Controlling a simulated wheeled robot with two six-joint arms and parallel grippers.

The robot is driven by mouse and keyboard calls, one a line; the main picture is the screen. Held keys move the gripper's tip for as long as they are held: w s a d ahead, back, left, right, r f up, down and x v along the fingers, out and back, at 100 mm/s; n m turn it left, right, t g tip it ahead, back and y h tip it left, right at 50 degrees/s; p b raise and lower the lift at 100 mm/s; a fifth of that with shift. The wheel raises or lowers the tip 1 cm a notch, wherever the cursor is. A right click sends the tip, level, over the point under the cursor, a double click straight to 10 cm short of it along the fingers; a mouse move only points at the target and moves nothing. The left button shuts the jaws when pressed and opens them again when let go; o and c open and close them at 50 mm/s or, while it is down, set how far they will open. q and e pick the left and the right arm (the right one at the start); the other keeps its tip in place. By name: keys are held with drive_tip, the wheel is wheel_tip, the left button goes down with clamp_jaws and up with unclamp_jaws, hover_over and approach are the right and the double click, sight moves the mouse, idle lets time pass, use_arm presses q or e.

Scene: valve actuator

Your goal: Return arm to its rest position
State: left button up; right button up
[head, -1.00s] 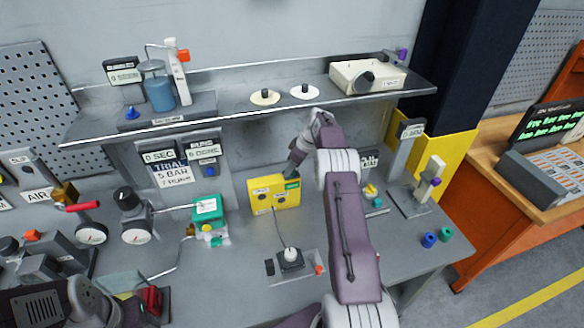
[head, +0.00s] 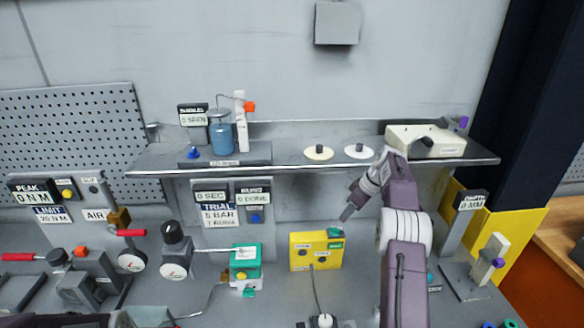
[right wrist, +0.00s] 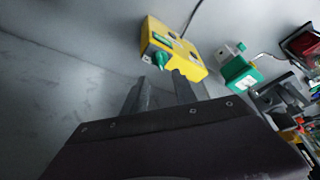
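My right arm (head: 402,190) rises from the bottom edge in the head view and bends at the shelf. My right gripper (head: 347,213) hangs from it, pointing down and left, just above and right of the yellow box (head: 316,252). In the right wrist view its two fingers (right wrist: 162,92) stand apart with nothing between them. The yellow box (right wrist: 172,48) with its green knob (right wrist: 160,61) lies beyond the fingertips, apart from them. Only a dark edge of my left arm shows at the bottom left of the head view; its gripper is out of the picture.
The shelf (head: 290,165) runs above the bench, with a blue jar (head: 221,138), two white discs and a cream tray (head: 425,150). A green box (head: 245,265) and gauges stand left of the yellow box. A post (head: 490,260) stands right of my arm.

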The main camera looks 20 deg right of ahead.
drive_tip(key=w+a+r+n+b, duration=0.25)
drive_tip(key=a+r, duration=0.25)
drive_tip(key=a, duration=0.4)
drive_tip(key=s+a+f+g+b, duration=0.1)
drive_tip(key=s+a+f+b, duration=0.1)
drive_tip(key=s+a, duration=0.7)
drive_tip(key=s+a+f+m+g+h+b, duration=0.1)
drive_tip(key=s+f+m, duration=0.3)
drive_tip(key=s+f, duration=0.4)
drive_tip(key=s+a+f+m+h+b, duration=0.1)
drive_tip(key=s+a+f+m, duration=0.2)
drive_tip(key=s, duration=1.1)
wheel_tip(320, 180, down, 6)
drive_tip(key=shift+s+r+m+g, duration=0.3)
drive_tip(key=shift+m+g, duration=0.1)
drive_tip(key=shift+m, duration=0.75)
drive_tip(key=shift+s, duration=0.1)
